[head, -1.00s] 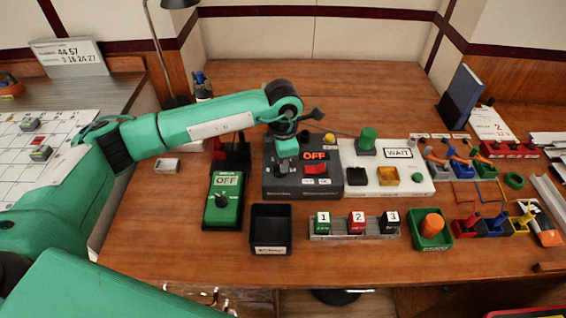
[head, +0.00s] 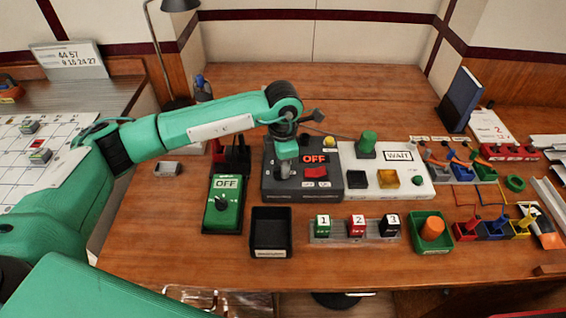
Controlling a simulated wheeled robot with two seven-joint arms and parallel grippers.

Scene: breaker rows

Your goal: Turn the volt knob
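My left gripper (head: 284,172) hangs over the left part of a dark grey control box (head: 328,187), pointing down. Its fingers are small and dark against the box, so I cannot tell whether they are open or shut. The gripper hides that part of the box and whatever is under it. The box shows a red "OFF" display and a red switch. To its left lies a green meter (head: 230,215) with an "OFF" display and a small dark knob (head: 221,203). No "volt" label is readable on either. My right gripper is not in view.
A black bin (head: 271,249) stands in front of the grey box. A numbered block rack (head: 340,237) and a green tray with an orange cylinder (head: 432,229) lie to its right. A white "WAIT" panel (head: 411,184) adjoins the box. The table's front strip is clear.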

